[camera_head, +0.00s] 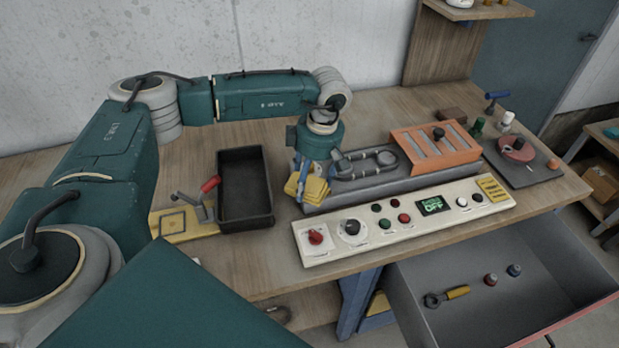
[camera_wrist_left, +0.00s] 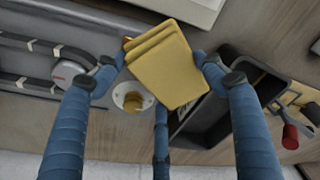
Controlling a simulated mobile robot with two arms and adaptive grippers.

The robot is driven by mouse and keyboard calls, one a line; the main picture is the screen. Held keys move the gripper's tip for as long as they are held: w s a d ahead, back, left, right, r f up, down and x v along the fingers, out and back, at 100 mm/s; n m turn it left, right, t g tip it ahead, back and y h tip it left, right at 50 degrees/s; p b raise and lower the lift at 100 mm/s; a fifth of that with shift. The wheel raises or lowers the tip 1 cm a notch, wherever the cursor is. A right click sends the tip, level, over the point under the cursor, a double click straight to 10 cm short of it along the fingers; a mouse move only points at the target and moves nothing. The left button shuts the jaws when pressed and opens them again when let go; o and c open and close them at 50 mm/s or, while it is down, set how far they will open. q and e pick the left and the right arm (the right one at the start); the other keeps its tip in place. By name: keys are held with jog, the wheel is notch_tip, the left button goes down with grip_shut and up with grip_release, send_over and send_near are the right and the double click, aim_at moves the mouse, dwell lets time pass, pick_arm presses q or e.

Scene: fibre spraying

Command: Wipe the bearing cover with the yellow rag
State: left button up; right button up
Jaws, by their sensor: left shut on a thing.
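The yellow rag (camera_head: 312,189) is a folded stack of flat yellow cloth at the left end of the grey machine. My left gripper (camera_head: 304,172) points down there and is shut on the rag. In the left wrist view the rag (camera_wrist_left: 170,66) sits between the blue fingers. Just below it in that view is a round white fitting with a brass centre (camera_wrist_left: 131,97), which may be the bearing cover. A grey disc (camera_wrist_left: 68,69) on the belt unit lies further left; I cannot tell for certain which is the cover. My right gripper is out of view.
A black bin (camera_head: 246,190) stands left of the gripper, with a red-handled tool (camera_head: 208,186) beside it. A control panel (camera_head: 400,218) lies in front of the machine. An orange slotted box (camera_head: 435,149) stands right. An open drawer (camera_head: 520,275) juts out at the front.

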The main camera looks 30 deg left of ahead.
pick_arm(q)
jog(key=shift+f, duration=0.3)
jog(key=shift+w+d, duration=0.1)
jog(key=shift+w+d+r+b, duration=0.1)
jog(key=shift+w+d+b, duration=0.6)
jog(key=shift+w+d, duration=0.3)
jog(key=shift+w+d+b, duration=0.65)
jog(key=shift+w, duration=0.3)
jog(key=shift+w+d, duration=0.2)
jog(key=shift+d, duration=0.05)
jog(key=shift+s+a, duration=0.6)
jog(key=shift+s+a+f+p, duration=0.15)
jog(key=shift+s+a+p, duration=0.05)
jog(key=shift+s+a, duration=0.65)
jog(key=shift+s+a+f+p, duration=0.1)
jog(key=shift+s+a+p, duration=0.1)
jog(key=shift+s+a, duration=0.6)
jog(key=shift+s+d, duration=0.2)
